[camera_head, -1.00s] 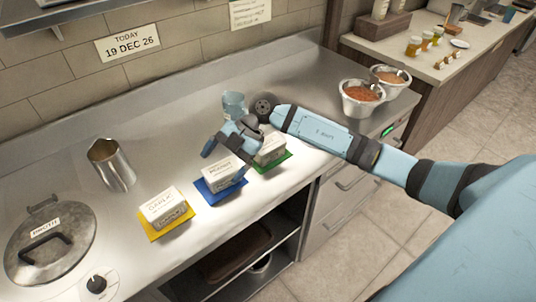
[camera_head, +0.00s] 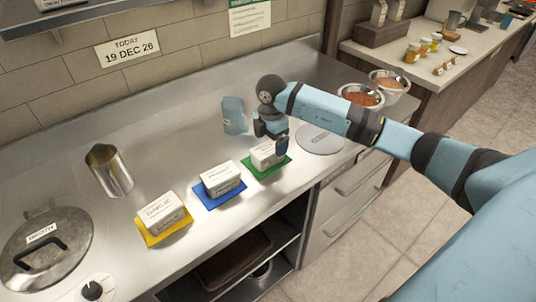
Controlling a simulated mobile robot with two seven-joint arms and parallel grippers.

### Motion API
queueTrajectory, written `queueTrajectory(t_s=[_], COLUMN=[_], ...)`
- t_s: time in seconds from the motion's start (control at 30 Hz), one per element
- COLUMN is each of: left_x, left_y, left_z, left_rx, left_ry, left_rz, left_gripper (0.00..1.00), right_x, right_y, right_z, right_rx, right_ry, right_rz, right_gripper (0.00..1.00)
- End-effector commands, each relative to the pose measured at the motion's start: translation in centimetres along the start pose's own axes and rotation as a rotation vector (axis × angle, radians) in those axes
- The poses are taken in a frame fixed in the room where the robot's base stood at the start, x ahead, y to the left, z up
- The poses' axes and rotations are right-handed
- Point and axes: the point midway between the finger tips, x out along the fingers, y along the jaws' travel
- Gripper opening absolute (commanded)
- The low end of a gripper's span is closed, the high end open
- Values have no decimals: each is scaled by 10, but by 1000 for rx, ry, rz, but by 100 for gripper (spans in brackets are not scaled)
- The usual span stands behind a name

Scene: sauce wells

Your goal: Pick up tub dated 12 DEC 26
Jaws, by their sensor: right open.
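Three small white tubs with printed lids stand in a row on the steel counter. The tub on the yellow mat (camera_head: 160,213) reads GARLIC. The other two are the tub on the blue mat (camera_head: 220,179) and the tub on the green mat (camera_head: 263,156). Their dates are too small to read, so I cannot tell which is 12 DEC 26. My right gripper (camera_head: 273,142) is open and empty, just above and behind the green-mat tub, with one finger overlapping its right end in the picture. I cannot tell whether they touch. My left gripper is not in view.
A wall sign (camera_head: 127,47) reads TODAY 19 DEC 26. A steel jug (camera_head: 109,170) and a lidded well (camera_head: 62,262) stand left. A pale blue object (camera_head: 234,114) is behind my gripper. A round lid (camera_head: 318,140) and sauce bowls (camera_head: 360,97) are right.

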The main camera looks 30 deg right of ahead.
Motion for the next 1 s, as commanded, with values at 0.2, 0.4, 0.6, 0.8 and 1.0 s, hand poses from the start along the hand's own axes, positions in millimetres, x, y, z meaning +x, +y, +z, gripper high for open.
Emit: queueTrajectory(t_s=[0.2,0.4,0.6,0.8,1.0], left_x=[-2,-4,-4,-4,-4], left_y=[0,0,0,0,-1], left_z=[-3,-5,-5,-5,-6], left_rx=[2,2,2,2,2], left_ry=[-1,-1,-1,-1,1], left_rz=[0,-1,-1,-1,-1], left_gripper=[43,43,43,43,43], right_x=[18,47,53,52,52], right_y=[-1,-1,0,0,0], right_z=[-6,-10,-10,-10,-10], right_rx=[-1,0,-1,-1,-1], right_ry=[2,1,1,1,1], right_rz=[-5,-3,0,0,1], right_gripper=[92,92,92,59,28])
